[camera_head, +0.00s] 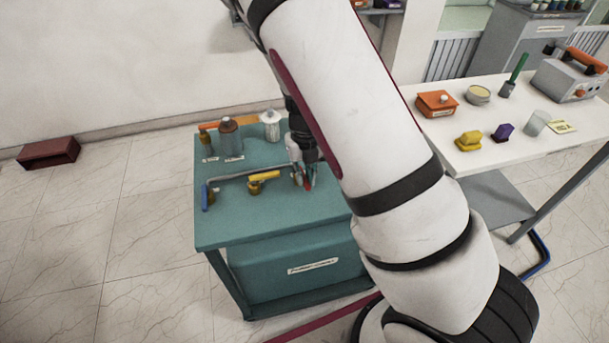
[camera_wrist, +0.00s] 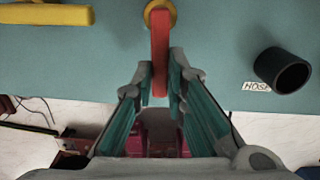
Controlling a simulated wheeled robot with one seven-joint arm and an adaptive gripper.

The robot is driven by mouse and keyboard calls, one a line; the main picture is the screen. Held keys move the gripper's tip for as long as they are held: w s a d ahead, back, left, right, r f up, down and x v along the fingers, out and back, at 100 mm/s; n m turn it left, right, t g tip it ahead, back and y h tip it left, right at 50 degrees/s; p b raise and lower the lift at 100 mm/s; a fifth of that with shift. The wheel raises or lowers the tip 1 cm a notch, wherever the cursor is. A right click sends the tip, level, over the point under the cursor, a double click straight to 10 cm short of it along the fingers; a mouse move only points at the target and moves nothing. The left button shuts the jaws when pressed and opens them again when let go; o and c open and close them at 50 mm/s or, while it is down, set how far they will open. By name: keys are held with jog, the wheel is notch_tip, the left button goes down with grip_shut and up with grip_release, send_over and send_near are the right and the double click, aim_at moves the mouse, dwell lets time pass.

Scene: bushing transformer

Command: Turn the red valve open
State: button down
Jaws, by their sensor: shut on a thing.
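The red valve handle (camera_wrist: 160,45) shows in the wrist view at top centre, a long bar pointing down the picture from a yellow brass hub (camera_wrist: 158,10). My gripper (camera_wrist: 160,92) has its two fingers on either side of the handle's lower end, shut on it. In the head view my gripper (camera_head: 305,180) is over the right part of the teal bench (camera_head: 270,225). Only a sliver of the red handle (camera_head: 309,182) shows there, as the fingers and arm hide most of it.
A yellow-handled valve (camera_head: 264,177) sits left of my gripper on a grey pipe with a blue handle (camera_head: 206,196) at its left end. Bottles (camera_head: 230,140) stand at the back of the bench. A dark hose port (camera_wrist: 282,72) is at right in the wrist view. A white table (camera_head: 480,150) stands right.

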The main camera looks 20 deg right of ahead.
jog(key=shift+a+m, duration=0.2)
jog(key=shift+m, duration=0.3)
jog(key=shift+w, duration=0.1)
jog(key=c, duration=1.6)
grip_release()
notch_tip(320, 180, up, 12)
